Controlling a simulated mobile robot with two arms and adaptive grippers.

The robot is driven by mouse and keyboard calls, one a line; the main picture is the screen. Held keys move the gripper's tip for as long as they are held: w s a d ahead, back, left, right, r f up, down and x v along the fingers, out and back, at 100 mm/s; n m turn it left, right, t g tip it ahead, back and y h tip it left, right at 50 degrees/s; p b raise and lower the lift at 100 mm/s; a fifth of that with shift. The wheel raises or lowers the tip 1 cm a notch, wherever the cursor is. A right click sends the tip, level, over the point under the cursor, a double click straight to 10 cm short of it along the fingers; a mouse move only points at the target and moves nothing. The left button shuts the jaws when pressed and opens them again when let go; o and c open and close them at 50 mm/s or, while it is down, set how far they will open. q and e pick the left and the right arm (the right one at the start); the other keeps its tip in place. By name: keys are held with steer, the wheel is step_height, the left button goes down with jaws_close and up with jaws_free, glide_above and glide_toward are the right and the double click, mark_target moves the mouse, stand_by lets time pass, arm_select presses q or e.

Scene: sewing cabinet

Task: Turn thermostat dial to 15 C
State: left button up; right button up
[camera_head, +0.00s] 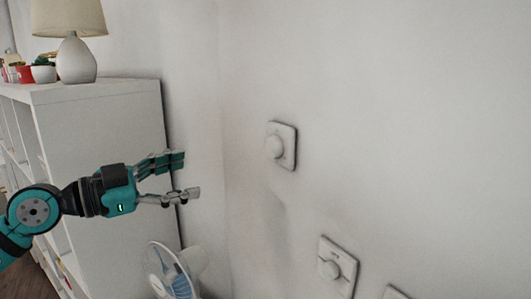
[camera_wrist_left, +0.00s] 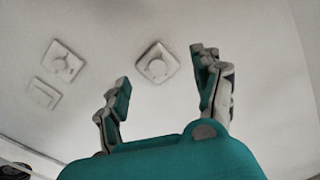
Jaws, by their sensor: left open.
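A white square wall plate with a round knob (camera_head: 275,147) is on the white wall, right of centre in the head view. A plate with a knob (camera_wrist_left: 157,66) shows between my fingers in the left wrist view. My right gripper is not in view.
A third wall plate (camera_head: 394,293) is cut off at the bottom edge. A white shelf unit (camera_head: 105,108) stands on the left behind my left arm, with a lamp (camera_head: 76,58) and small pots on top. A fan (camera_head: 172,272) stands below my gripper. The wall between gripper and plates is clear.

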arm_select(q)
steer(key=s+r+m, duration=0.1)
steer(key=s+r, duration=0.2)
steer(key=p, duration=0.8)
glide_toward(271, 147)
steer(key=shift+g+h, duration=0.4)
steer(key=x, duration=0.7)
steer(key=shift+w+d, duration=0.15)
steer(key=shift+w, duration=0.3)
steer(key=shift+w+d+f, duration=0.15)
steer(key=shift+w+d, duration=0.1)
steer(key=shift+d, duration=0.15)
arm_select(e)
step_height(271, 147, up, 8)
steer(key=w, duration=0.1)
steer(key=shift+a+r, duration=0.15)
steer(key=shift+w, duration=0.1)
arm_select(q)
steer(key=c, duration=1.2)
